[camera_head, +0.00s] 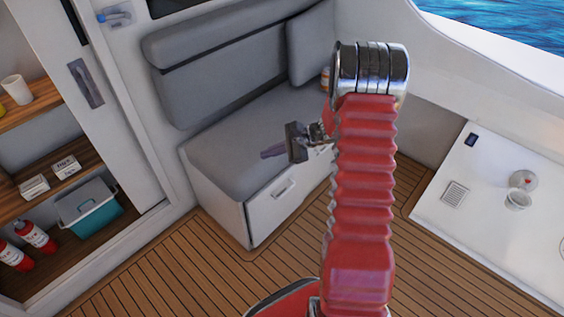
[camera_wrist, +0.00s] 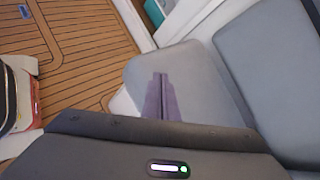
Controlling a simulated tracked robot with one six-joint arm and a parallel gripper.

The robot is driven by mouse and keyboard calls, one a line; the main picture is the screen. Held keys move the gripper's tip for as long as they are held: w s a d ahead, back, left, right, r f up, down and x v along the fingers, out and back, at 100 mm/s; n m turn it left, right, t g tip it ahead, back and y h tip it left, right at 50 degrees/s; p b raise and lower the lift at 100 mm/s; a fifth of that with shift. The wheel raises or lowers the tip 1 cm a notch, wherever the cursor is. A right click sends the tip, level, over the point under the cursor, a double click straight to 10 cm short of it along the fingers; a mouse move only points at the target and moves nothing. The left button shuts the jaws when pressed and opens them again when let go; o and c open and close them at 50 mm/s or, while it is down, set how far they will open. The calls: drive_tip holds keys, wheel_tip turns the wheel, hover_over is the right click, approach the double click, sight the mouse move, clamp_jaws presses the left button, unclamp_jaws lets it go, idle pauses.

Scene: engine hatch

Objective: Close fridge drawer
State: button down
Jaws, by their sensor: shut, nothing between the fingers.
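A white drawer front (camera_head: 290,200) with a small recessed handle (camera_head: 283,187) is set in the base of the grey bench seat, in the head view. It looks about level with the base, but my arm covers its right end, so I cannot tell whether it stands out slightly. My gripper (camera_head: 268,152) is above and behind the drawer front, over the seat cushion (camera_head: 225,140). Its purple fingers are shut and empty. They also show in the wrist view (camera_wrist: 161,95) against the grey cushion (camera_wrist: 200,75). The drawer handle is not visible in the wrist view.
Open shelves at the left hold a teal cooler (camera_head: 92,212) and red extinguishers (camera_head: 35,236). The wooden floor (camera_head: 200,270) before the bench is clear.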

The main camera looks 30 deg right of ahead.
drive_tip(key=s+a+r+n+g+h, duration=0.1)
drive_tip(key=s+a+r+n+g, duration=0.1)
drive_tip(key=s+a+r+n, duration=0.55)
drive_tip(key=s+a+r+n+g+h, duration=0.1)
drive_tip(key=s+a+r+n+g, duration=0.2)
drive_tip(key=a+r, duration=0.6)
drive_tip(key=s+r+n+t+h, duration=0.1)
drive_tip(key=s+r+n, duration=0.4)
drive_tip(key=s, duration=0.5)
drive_tip(key=s+r+n+t+h, duration=0.2)
drive_tip(key=s+r+n+h, duration=0.2)
drive_tip(key=s, duration=0.6)
drive_tip(key=shift+s+a+r+n+t+h, duration=0.15)
drive_tip(key=shift+r+n+t+h, duration=0.25)
drive_tip(key=shift+r, duration=0.35)
drive_tip(key=shift+s, duration=0.1)
